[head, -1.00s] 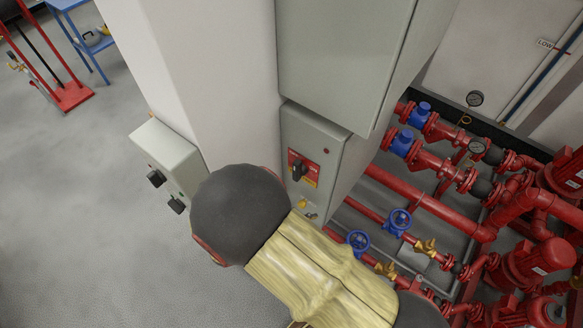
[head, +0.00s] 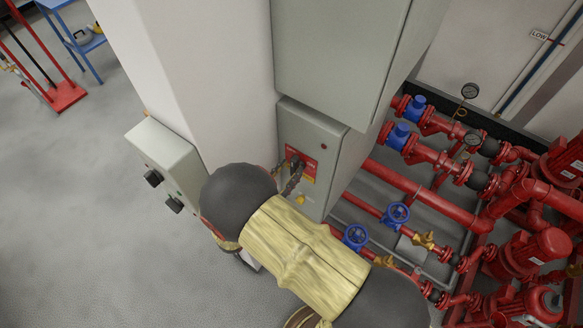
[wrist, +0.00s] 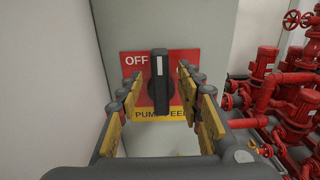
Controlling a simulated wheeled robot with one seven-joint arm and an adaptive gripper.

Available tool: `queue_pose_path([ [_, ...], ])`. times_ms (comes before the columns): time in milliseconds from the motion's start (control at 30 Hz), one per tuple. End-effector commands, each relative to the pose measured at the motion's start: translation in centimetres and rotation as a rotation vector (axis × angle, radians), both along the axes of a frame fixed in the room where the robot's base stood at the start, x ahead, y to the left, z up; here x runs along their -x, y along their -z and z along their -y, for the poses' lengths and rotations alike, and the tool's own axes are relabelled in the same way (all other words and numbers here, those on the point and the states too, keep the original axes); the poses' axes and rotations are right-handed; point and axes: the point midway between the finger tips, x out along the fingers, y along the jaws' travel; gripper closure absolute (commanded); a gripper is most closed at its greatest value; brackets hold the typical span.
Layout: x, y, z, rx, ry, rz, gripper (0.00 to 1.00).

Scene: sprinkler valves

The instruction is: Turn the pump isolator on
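The pump isolator is a black rotary handle (wrist: 159,85) on a red plate with a yellow "PUMP FEED" strip (wrist: 155,113). In the wrist view the handle stands upright, its white mark near the top; "OFF" reads to its left and the right side of the plate is partly hidden by a finger. My gripper (wrist: 161,77) is open, with one finger on each side of the handle and visible gaps between. In the head view my gripper (head: 290,180) is at the plate (head: 301,156) on the small grey box (head: 309,130), partly covering the handle.
A larger grey cabinet (head: 340,55) hangs just above the box. Another control box with black knobs (head: 161,162) is on the pillar's left face. Red pipes with blue handwheels (head: 397,214) and red pumps (head: 537,250) stand to the right. Floor at left is open.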

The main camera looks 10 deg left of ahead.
Motion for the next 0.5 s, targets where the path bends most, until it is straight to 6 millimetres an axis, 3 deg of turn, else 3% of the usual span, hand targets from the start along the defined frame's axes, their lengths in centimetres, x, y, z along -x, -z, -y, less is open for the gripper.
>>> queue_pose_path([
  [200,-1.5,0.0,0.6,-0.001,0.0,0.0,0.64],
  [500,-1.6,0.0,0.7,-0.001,0.0,-0.001,0.65],
])
